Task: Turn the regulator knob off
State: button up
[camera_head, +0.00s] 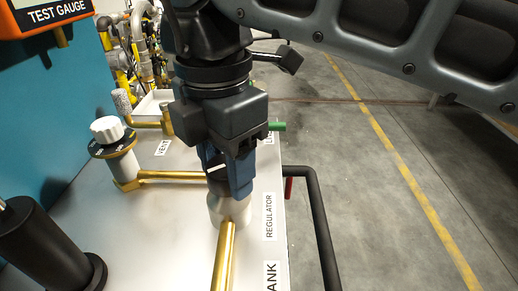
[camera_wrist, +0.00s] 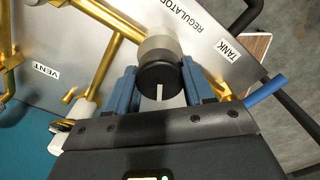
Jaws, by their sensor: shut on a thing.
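The regulator knob (camera_wrist: 160,78) is a black round knob with a white pointer line, on top of a silver regulator body (camera_wrist: 158,45). In the wrist view my gripper (camera_wrist: 158,82) has its two blue fingers on either side of the knob, shut on it. The white line points toward the gripper's palm. In the head view my gripper (camera_head: 228,172) comes down from above onto the regulator body (camera_head: 230,208), next to the REGULATOR label (camera_head: 269,216). The fingers hide most of the knob there.
A white vent knob (camera_head: 106,129) stands at the left on the grey panel (camera_head: 180,235). Brass pipes (camera_head: 224,258) run to the regulator. A test gauge (camera_head: 45,14) is at the upper left. A black rail (camera_head: 318,220) borders the panel's right side, with open floor beyond.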

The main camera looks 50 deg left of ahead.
jog(key=n, duration=0.7)
jog(key=shift+b, duration=0.4)
jog(key=n, duration=0.7)
jog(key=shift+n, duration=0.3)
jog(key=n, duration=0.3)
jog(key=shift+n, duration=0.3)
jog(key=n, duration=0.3)
jog(key=shift+n, duration=0.4)
jog(key=n, duration=0.4)
jog(key=shift+n, duration=1.7)
